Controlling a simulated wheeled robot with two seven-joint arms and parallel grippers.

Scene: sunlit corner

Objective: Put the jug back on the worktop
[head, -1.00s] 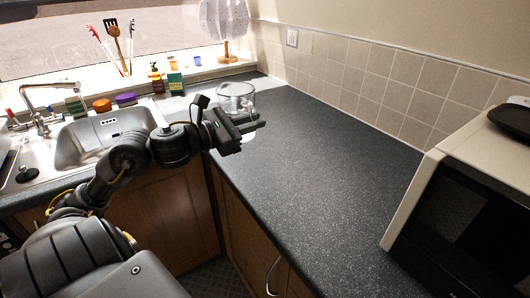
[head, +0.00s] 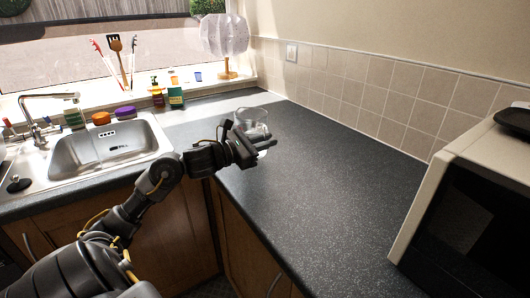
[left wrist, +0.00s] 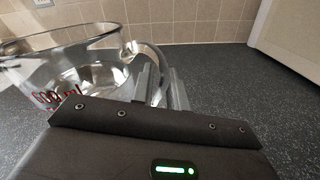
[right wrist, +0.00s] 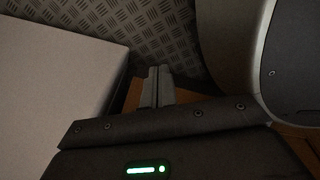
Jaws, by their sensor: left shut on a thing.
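The clear glass jug (head: 252,118) is over the worktop (head: 310,190), near the inner corner beyond the sink. In the left wrist view the jug (left wrist: 85,78) looks upright, with red measuring marks and its handle (left wrist: 152,62) on the right. My left gripper (head: 263,146) is shut on that handle; its fingers (left wrist: 160,90) show in the left wrist view. My gripper hides the jug's base, so I cannot tell whether it touches the worktop. My right gripper (right wrist: 159,88) is shut and empty, low over the floor, and out of the head view.
The microwave (head: 470,200) stands on the right of the worktop with a dark tray (head: 515,120) on top. The sink (head: 105,145) is at the left. A lamp (head: 224,38) and small bottles stand on the windowsill. The worktop between jug and microwave is clear.

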